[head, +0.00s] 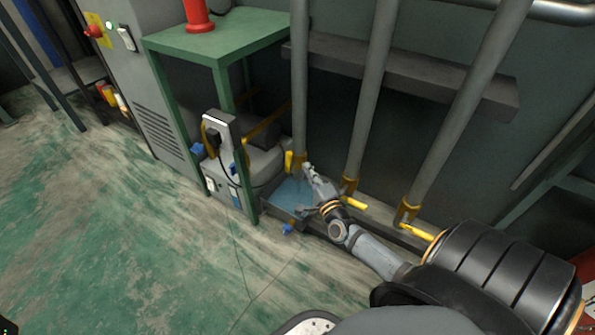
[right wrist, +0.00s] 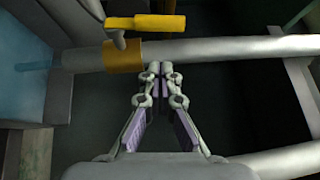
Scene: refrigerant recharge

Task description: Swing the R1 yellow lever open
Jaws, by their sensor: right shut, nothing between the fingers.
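Three grey pipes each carry a yellow lever near the floor; I see no readable label saying which is R1. The left pipe's yellow lever (head: 289,161) lies along its pipe. The middle lever (head: 356,203) and right lever (head: 417,232) stick out sideways from theirs. My right gripper (head: 308,170) is beside the base of the left pipe, close to its lever. In the right wrist view, the gripper (right wrist: 160,68) is shut and empty, its tips at the pipe just beside a yellow collar (right wrist: 122,54). The yellow lever (right wrist: 146,22) runs parallel to that pipe. My left gripper is not in view.
A green table (head: 215,38) with a red object (head: 197,17) on top stands left of the pipes. A grey tank unit (head: 262,162) sits under it, beside a blue-topped box (head: 292,192). The green floor (head: 110,220) at left is clear.

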